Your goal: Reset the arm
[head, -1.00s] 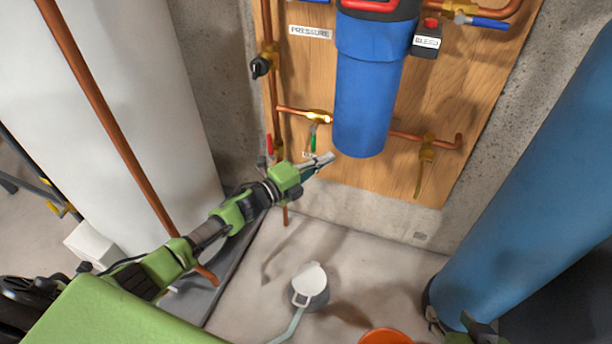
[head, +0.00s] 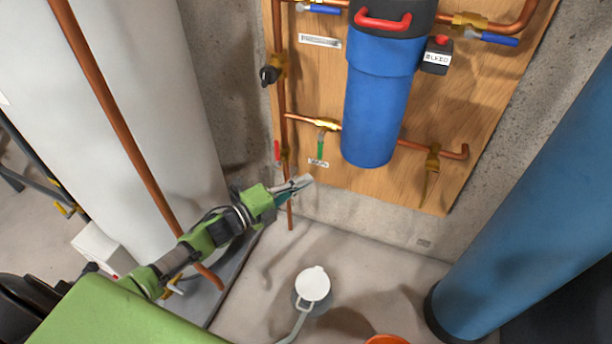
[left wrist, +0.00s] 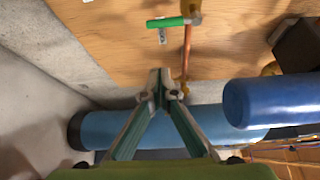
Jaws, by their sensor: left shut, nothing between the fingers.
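My left arm is green and reaches in from the left in the head view. Its gripper (head: 301,183) is in front of the lower left part of the wooden panel (head: 436,110), below a green-handled valve (head: 320,148). In the left wrist view the two fingers (left wrist: 163,82) meet at their tips, with nothing between them. The green valve handle (left wrist: 168,22) shows beyond the tips there, apart from them. My right gripper is not clearly in view.
A blue filter housing (head: 378,110) hangs on the panel among copper pipes. A blue cylinder (head: 530,190) stands at right and a white tank (head: 110,110) at left. A white-lidded container (head: 312,284) and an orange rim (head: 387,340) are on the floor.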

